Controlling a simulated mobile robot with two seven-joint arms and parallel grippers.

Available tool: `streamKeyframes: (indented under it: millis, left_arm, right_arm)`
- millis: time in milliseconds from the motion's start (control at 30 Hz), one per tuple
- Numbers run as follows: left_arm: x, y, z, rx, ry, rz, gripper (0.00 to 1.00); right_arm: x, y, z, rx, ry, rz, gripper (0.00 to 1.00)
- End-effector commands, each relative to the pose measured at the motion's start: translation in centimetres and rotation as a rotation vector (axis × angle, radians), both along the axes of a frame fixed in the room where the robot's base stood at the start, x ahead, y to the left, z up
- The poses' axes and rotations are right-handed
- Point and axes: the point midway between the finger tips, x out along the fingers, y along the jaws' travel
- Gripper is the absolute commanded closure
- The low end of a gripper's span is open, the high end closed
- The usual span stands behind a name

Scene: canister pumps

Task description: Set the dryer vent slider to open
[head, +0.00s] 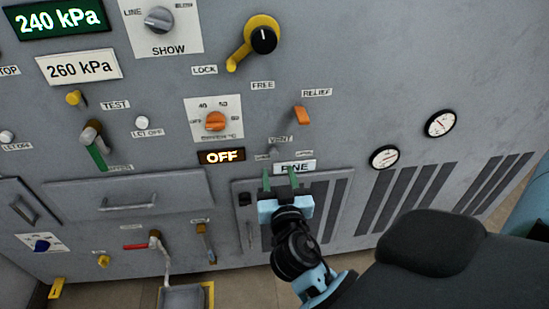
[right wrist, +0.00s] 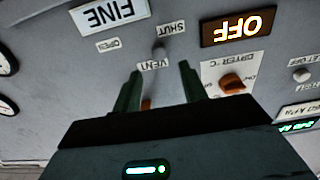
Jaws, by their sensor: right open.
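The dryer vent slider shows as a small grey knob (head: 274,152) on the panel under the VENT label in the head view. In the right wrist view, which is turned upside down, the slider knob (right wrist: 159,54) sits nearer the SHUT label (right wrist: 171,29) than the OPEN label (right wrist: 107,45). My right gripper (head: 280,174) is open and empty, just below the slider in the head view. In the wrist view its two green fingers (right wrist: 160,72) point at the panel, with the knob beyond and between their tips. I cannot see contact. My left gripper is not in view.
A FINE sign (head: 295,167) is just beside the fingers. The orange dryer dial (head: 215,121), a lit OFF display (head: 221,156) and an orange RELIEF lever (head: 302,115) are close by. Two round gauges (head: 384,157) (head: 440,123) are to the right, above vent slots.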

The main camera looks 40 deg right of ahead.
Motion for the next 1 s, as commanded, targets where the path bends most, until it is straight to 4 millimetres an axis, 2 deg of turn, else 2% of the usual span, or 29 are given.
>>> streamKeyframes:
  millis: [200, 400, 567, 833, 1000]
  left_arm:
    - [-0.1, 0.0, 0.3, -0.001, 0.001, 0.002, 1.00]
    - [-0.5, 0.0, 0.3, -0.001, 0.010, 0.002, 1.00]
    - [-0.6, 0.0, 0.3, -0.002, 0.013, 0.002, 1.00]
    - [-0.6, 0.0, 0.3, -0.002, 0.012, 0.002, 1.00]
    - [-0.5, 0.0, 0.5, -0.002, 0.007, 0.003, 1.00]
  right_arm:
    - [2.9, -1.8, 0.2, -0.003, -0.002, -0.001, 0.57]
    - [4.9, -3.0, 0.1, -0.002, 0.000, 0.000, 0.57]
    - [5.6, -3.5, 0.1, -0.001, 0.001, -0.001, 0.57]
    - [5.7, -3.6, 0.0, 0.000, 0.001, -0.001, 0.57]
    - [5.7, -3.6, 0.0, 0.000, 0.001, 0.000, 0.80]
